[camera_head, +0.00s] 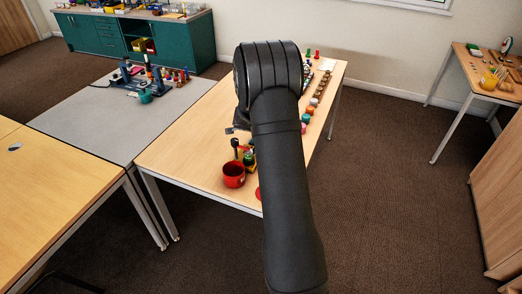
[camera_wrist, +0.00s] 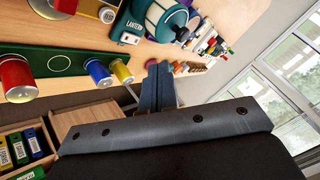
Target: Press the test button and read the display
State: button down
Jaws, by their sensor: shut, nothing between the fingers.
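My gripper (camera_wrist: 160,72) shows in the wrist view with its dark fingers together and nothing between them. In the head view my arm hides it. Beyond the fingertips, in the wrist view, is a rounded teal device (camera_wrist: 170,18) with a white plate marked LANTERN (camera_wrist: 133,27). A small light-coloured part (camera_wrist: 129,38) sits by that lettering; I cannot tell what it is. The fingertips look apart from the device. I cannot make out a test button or a readable display in either view.
In the wrist view a green board (camera_wrist: 62,47) with a white circle holds coloured cylinders near the fingers. In the head view a wooden table (camera_head: 185,150) bears a red cup (camera_head: 234,175) and a row of small items. The grey bench (camera_head: 85,120) is mostly clear.

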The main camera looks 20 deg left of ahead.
jog(key=shift+f, duration=0.1)
jog(key=shift+f, duration=4.3)
jog(key=shift+f, duration=0.1)
jog(key=shift+f, duration=0.3)
